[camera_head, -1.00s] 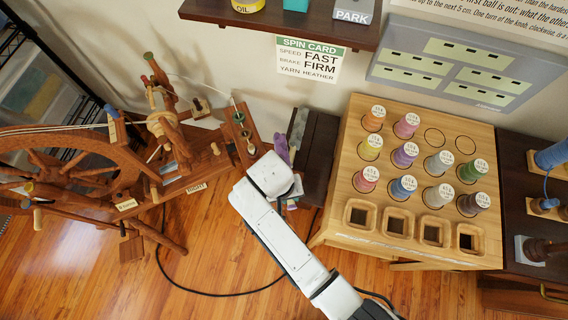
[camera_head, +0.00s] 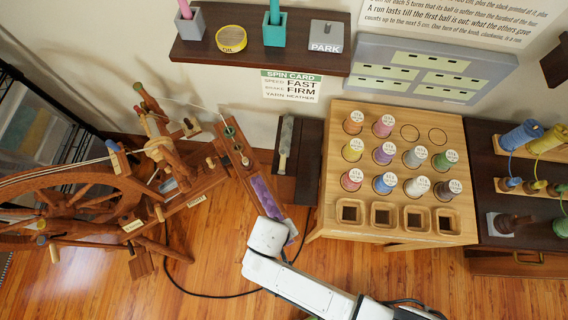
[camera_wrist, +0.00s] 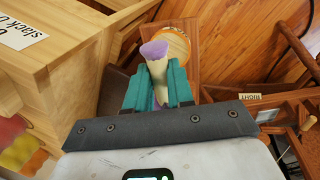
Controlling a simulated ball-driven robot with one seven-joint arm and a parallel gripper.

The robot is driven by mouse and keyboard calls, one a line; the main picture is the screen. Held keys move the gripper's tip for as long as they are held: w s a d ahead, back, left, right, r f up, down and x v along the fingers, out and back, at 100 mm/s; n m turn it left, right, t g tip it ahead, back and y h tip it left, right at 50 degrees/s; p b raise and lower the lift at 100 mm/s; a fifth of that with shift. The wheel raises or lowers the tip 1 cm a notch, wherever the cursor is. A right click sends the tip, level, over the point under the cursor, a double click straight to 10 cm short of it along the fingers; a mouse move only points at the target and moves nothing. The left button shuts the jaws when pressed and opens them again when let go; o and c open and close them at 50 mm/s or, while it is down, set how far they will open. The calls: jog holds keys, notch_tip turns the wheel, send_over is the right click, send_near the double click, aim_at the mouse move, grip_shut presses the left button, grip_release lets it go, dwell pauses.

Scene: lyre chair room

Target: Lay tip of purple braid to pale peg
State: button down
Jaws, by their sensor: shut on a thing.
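The purple braid (camera_head: 265,195) shows as a purple strip in the head view, over the lower part of a slanted wooden board. The pale peg (camera_head: 245,160) appears to be the lowest of several small pegs on that board; the braid's upper end is just below it. In the wrist view, my gripper (camera_wrist: 158,73) has teal jaws shut on a cream length with a purple end (camera_wrist: 154,49), apparently the braid. The purple end sticks out past the jaws. In the head view my white wrist hides the jaws. Contact between braid and board cannot be told.
The spinning wheel (camera_head: 75,190) stands left of the board. A dark bench (camera_head: 300,170) and a wooden spool stand (camera_head: 390,225) with several coloured spools are to the right. A dark shelf (camera_head: 300,55) hangs above. A black cable crosses the floor.

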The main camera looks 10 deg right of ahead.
aim_at(272, 215)
jog(key=shift+w+a+f+b, duration=0.3)
jog(key=shift+w+f+b, duration=0.15)
jog(key=shift+w+b, duration=0.4)
jog(key=shift+w+a+f+b, duration=0.25)
jog(key=shift+w+f+b, duration=0.25)
jog(key=shift+w, duration=0.7)
jog(key=shift+w+a+f+b, duration=0.35)
jog(key=shift+w+b, duration=0.4)
jog(key=shift+w, duration=0.35)
jog(key=shift+r, duration=0.1)
